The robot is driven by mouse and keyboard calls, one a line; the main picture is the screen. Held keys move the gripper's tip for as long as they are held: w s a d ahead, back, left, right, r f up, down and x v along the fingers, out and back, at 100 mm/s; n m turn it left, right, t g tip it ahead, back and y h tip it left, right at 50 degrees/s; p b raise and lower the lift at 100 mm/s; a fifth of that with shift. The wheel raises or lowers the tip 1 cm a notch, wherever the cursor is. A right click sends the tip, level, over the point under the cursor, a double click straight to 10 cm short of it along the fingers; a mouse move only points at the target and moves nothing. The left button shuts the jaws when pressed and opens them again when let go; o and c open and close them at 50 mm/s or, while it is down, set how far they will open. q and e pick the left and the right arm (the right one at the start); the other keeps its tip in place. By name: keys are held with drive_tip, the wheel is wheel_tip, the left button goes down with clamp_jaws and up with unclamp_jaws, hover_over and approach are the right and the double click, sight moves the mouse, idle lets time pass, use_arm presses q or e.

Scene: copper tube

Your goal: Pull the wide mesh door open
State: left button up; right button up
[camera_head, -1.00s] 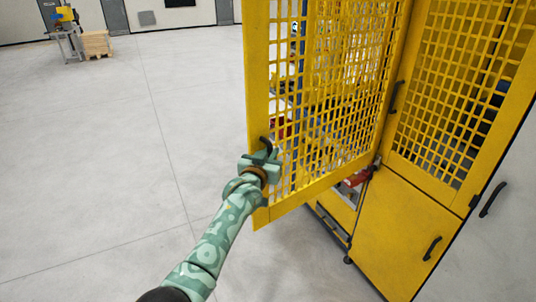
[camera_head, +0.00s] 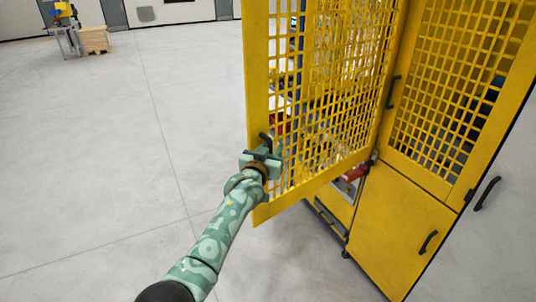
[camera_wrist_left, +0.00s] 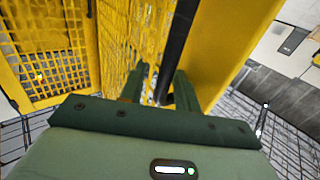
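The wide yellow mesh door (camera_head: 258,110) stands swung out from the yellow cabinet, its free edge toward the left in the head view. A black handle (camera_head: 265,137) sits low on that free edge. My left gripper (camera_head: 268,151) is at the handle. In the left wrist view, its two dark green fingers (camera_wrist_left: 161,78) stand apart. The black handle bar (camera_wrist_left: 177,45) runs down between them, nearer the right finger, with mesh showing in the gap on its left. I see no grip on the bar. My right gripper is out of view.
The cabinet's other mesh panel (camera_head: 400,125) and lower yellow panel (camera_head: 390,235) are at the right. Red and white parts (camera_head: 350,178) show inside the opening. The grey floor (camera_head: 110,150) left of the door is clear. A pallet stack (camera_head: 95,40) stands far off.

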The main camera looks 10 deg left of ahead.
use_arm(q)
drive_tip(key=p+v, duration=0.1)
drive_tip(key=v, duration=1.5)
drive_tip(key=shift+s+d, duration=0.1)
drive_tip(key=shift+d, duration=0.05)
